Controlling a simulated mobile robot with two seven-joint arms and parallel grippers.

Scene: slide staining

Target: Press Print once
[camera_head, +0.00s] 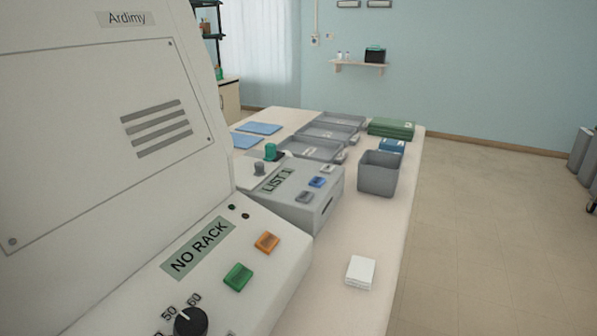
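A grey box-shaped device (322,207) stands on the table beyond the large white machine. Its small display (277,181) reads "LIST 1". On its sloped top are a grey button (305,196), a blue button (317,182) and a white button (328,168). Their labels are too small to read, so I cannot tell which one is Print. Neither of my grippers is in view.
The white machine (75,150) fills the left; its display (198,247) reads "NO RACK", with green (238,277) and orange (267,242) buttons and a dial (191,321). A white stack (360,272), grey bin (378,178) and trays (326,133) share the table. Open floor lies right.

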